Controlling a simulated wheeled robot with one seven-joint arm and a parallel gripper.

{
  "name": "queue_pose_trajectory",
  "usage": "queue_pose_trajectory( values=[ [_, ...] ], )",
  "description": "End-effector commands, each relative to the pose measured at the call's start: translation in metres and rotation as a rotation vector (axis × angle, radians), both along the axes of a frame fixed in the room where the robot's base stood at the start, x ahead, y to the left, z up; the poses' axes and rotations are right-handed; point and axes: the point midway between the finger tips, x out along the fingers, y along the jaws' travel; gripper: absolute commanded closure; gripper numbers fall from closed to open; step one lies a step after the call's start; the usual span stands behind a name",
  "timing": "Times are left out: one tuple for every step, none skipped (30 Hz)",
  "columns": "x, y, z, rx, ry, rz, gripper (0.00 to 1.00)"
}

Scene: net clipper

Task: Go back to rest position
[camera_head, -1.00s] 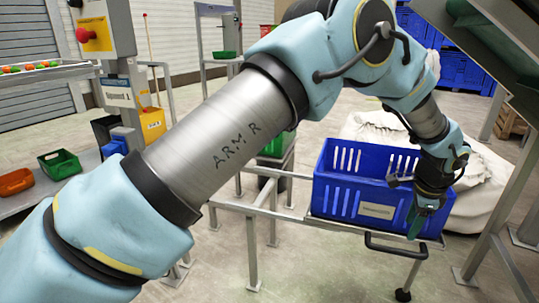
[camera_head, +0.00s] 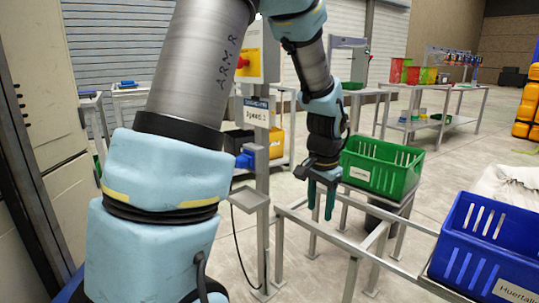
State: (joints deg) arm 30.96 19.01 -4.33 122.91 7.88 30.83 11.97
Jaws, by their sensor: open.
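My gripper (camera_head: 321,205) hangs down from my arm near the middle of the view, with its teal fingers pointing at the floor. It is open and I see nothing between the fingers. It is just left of a green crate (camera_head: 385,167) and in front of it in the picture, above a grey metal frame (camera_head: 340,228). I cannot tell exactly how far it is from the crate. My arm bends from the lower left up over the top and down to the gripper.
A blue crate (camera_head: 485,250) stands at the lower right. A post with a yellow control box (camera_head: 251,65) and a small grey plate (camera_head: 249,199) stands left of the gripper. A white sack (camera_head: 515,185) lies behind the blue crate. Floor at the centre back is clear.

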Motion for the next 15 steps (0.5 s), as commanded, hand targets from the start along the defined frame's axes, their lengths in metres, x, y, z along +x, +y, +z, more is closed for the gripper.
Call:
queue_pose_trajectory(
  values=[
    [-0.001, 0.038, 0.005, -0.012, 0.002, 0.115, 0.45],
    [-0.004, 0.056, 0.006, -0.017, 0.004, 0.175, 0.45],
    [-0.008, 0.078, 0.007, -0.025, 0.008, 0.252, 0.45],
    [-0.011, 0.093, 0.008, -0.031, 0.009, 0.304, 0.45],
    [-0.015, 0.106, 0.009, -0.037, 0.01, 0.354, 0.45],
    [-0.022, 0.124, 0.009, -0.043, 0.013, 0.42, 0.45],
    [-0.026, 0.135, 0.01, -0.049, 0.013, 0.464, 0.45],
    [-0.031, 0.146, 0.01, -0.054, 0.014, 0.507, 0.45],
    [-0.037, 0.159, 0.01, -0.06, 0.015, 0.562, 0.45],
    [-0.043, 0.168, 0.01, -0.065, 0.016, 0.604, 0.45],
    [-0.048, 0.177, 0.01, -0.07, 0.017, 0.643, 0.45],
    [-0.055, 0.188, 0.01, -0.076, 0.017, 0.693, 0.45],
    [-0.061, 0.196, 0.01, -0.081, 0.017, 0.732, 0.45],
    [-0.066, 0.204, 0.01, -0.087, 0.017, 0.769, 0.45],
    [-0.074, 0.213, 0.009, -0.092, 0.018, 0.819, 0.45]
  ],
)
